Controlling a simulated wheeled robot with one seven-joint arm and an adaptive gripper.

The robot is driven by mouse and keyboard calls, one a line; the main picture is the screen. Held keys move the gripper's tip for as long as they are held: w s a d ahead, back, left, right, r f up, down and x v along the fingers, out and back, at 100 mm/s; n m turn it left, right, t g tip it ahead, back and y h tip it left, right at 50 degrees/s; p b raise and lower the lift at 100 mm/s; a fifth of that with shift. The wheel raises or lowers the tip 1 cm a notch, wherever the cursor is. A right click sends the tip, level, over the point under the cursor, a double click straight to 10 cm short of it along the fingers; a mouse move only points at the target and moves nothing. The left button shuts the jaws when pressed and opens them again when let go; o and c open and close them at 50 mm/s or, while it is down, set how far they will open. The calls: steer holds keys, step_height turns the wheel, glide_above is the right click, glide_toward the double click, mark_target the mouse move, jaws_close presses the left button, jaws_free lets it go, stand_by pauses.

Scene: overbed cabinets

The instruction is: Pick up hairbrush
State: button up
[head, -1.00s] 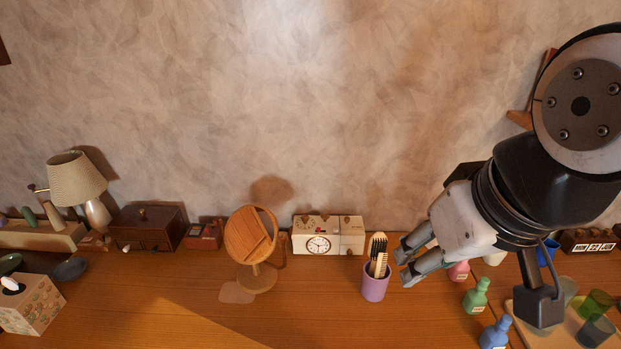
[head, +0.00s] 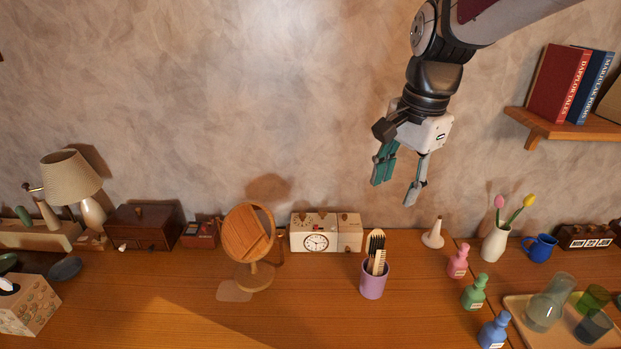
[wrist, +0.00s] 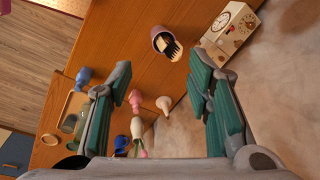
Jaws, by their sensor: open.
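The hairbrush (head: 376,242) stands upright in a purple cup (head: 373,284) on the wooden table, with a pale comb (head: 379,262) beside it. In the wrist view the hairbrush (wrist: 174,51) shows at the mouth of the purple cup (wrist: 160,33), near the top middle. Its lower part is hidden inside the cup. My gripper (head: 398,188) is open and empty, with its fingers pointing down. It is above the cup and a little to its right, apart from the hairbrush.
A clock box (head: 318,238) stands behind the cup and a round mirror (head: 249,236) to its left. Pink (head: 458,262), green (head: 474,293) and blue (head: 494,331) bottles stand to the right. A shelf (head: 575,124) with books juts from the wall at right.

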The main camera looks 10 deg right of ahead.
steer(key=w+d+f+m+g, duration=0.2)
steer(key=w+d+f+m, duration=0.1)
steer(key=w+f+m, duration=0.4)
glide_above(379, 232)
steer(key=f, duration=0.7)
steer(key=shift+s+d+f, duration=0.15)
steer(key=shift+d+f, duration=0.05)
steer(key=shift+f, duration=0.1)
steer(key=shift+a+f+p, duration=0.15)
steer(key=shift+f+p, duration=0.2)
steer(key=shift+f, duration=1.15)
steer(key=shift+a+f+p, duration=0.1)
steer(key=shift+f+p, duration=0.2)
steer(key=shift+f, duration=1.15)
jaws_close()
